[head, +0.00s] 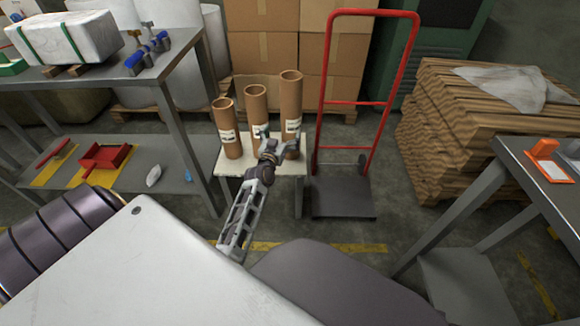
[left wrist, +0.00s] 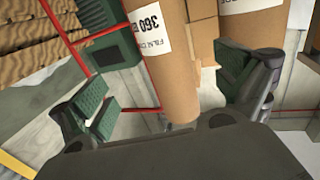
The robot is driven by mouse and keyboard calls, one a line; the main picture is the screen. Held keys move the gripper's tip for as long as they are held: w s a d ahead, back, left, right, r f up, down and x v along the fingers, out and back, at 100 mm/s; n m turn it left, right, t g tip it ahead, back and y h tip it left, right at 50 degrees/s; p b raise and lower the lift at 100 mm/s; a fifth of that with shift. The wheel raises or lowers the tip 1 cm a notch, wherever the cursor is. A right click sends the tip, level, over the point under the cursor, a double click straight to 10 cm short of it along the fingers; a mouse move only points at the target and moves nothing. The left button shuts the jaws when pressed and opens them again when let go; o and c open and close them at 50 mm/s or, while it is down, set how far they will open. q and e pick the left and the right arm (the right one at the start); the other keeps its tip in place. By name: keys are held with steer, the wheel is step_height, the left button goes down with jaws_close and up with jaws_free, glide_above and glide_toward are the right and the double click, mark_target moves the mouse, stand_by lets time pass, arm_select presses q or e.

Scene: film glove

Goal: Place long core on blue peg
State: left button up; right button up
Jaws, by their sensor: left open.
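Three brown cardboard cores with white labels stand upright on a small white table (head: 230,188): a left one (head: 229,135), a middle one (head: 256,105) and a right one (head: 291,98), whose top looks highest. My left gripper (head: 272,143) is open, low in front of the middle and right cores. In the left wrist view, a core labelled 360 (left wrist: 165,75) stands between the spread fingers; contact cannot be made out. My right gripper is out of view.
A red hand truck (head: 324,103) stands just right of the cores. Cardboard boxes (head: 262,45) are stacked behind. A steel table (head: 95,78) holds a white wrapped block (head: 65,38). Another table (head: 535,178) stands at right, before stacked brown sheets (head: 470,110).

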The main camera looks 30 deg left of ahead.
arm_select(q)
steer(key=s+d+f+m+g+h, duration=0.25)
steer(key=s+d+f, duration=0.2)
steer(key=d, duration=0.45)
steer(key=s+d+f+m+g+h, duration=0.2)
steer(key=s+d+f+g+h, duration=0.15)
steer(key=s+d, duration=0.4)
steer(key=s+d+g, duration=0.2)
steer(key=s+d, duration=0.1)
steer(key=s, duration=0.3)
steer(key=s+d+f+g, duration=0.1)
steer(key=s+d+g, duration=0.2)
steer(key=s, duration=0.4)
steer(key=s+d+f+m+g, duration=0.1)
steer(key=s+d+g, duration=0.1)
steer(key=s, duration=0.5)
steer(key=shift+d+f+g, duration=0.25)
steer(key=shift+d+g, duration=0.05)
steer(key=shift+d, duration=0.6)
steer(key=shift+w, duration=0.1)
